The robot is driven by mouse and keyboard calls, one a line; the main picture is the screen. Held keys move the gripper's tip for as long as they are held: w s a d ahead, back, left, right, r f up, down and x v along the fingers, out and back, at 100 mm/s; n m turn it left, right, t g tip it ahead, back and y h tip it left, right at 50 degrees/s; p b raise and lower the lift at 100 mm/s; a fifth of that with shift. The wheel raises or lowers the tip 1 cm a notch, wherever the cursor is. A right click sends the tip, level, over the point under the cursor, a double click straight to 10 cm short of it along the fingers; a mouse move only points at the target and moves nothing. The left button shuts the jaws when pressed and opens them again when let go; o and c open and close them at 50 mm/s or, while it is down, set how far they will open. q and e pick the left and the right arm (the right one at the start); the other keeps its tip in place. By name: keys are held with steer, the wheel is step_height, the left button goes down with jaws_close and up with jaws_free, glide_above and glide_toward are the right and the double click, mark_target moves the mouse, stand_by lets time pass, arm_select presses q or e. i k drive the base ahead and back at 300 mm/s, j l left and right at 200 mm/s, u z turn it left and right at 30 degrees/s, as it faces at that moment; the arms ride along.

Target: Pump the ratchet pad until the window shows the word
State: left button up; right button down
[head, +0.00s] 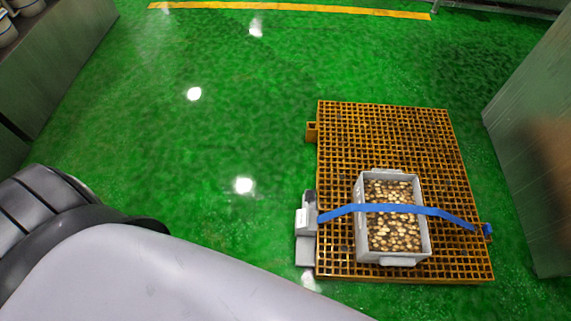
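A grey ratchet unit (309,207) sits at the left edge of an orange grated platform (385,135). A small pale window or label (301,216) is on it; any word there is too small to read. A flat grey pad (305,251) lies just below the unit in the picture. A blue strap (345,210) runs from the unit across a grey crate (424,235) to a blue fitting (487,231) at the platform's right edge. The crate holds many small brownish pieces (393,228). Neither gripper shows; a large grey arm link of mine fills the lower left.
The green floor (200,140) is clear left of and behind the platform. A yellow line (290,9) crosses the floor at the back. A grey cabinet (530,150) stands close on the right, and a dark metal counter (60,65) stands at the upper left.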

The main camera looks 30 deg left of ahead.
mark_target(309, 195)
steer(key=i+j, duration=0.15)
steer(key=j, duration=0.2)
steer(key=i+j, duration=0.1)
steer(key=j, duration=0.25)
steer(key=i+j, duration=0.15)
steer(key=j, duration=0.2)
steer(key=i+j, duration=0.1)
steer(key=j, duration=0.25)
